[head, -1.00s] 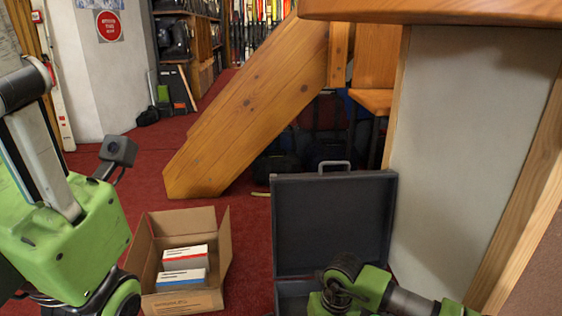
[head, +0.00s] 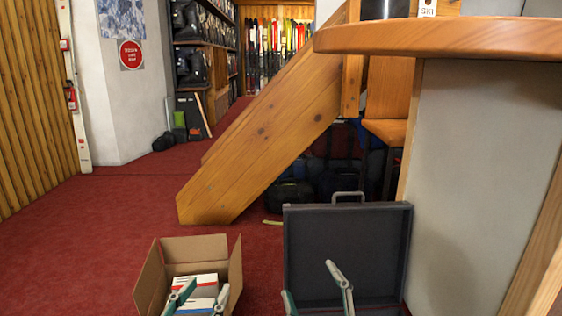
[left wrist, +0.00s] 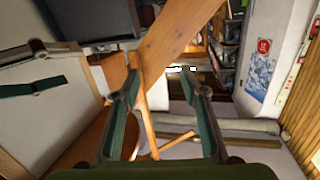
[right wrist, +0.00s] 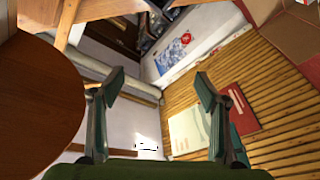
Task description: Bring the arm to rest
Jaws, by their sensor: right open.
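My left gripper (head: 201,298) shows at the bottom of the head view, its fingertips in front of the cardboard box. In the left wrist view (left wrist: 166,82) its fingers stand apart with nothing between them. My right gripper (head: 309,278) shows its fingertips in front of the open dark case. In the right wrist view (right wrist: 158,82) its fingers are also apart and empty. Both point upward, and the rest of both arms is below the head view's edge.
An open cardboard box (head: 206,249) holding white boxes (head: 194,284) stands on the red floor. The open dark case (head: 347,248) is right of it. A wooden counter (head: 440,38) overhangs at right; a slanted wooden panel (head: 262,140) stands behind. Floor at left is clear.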

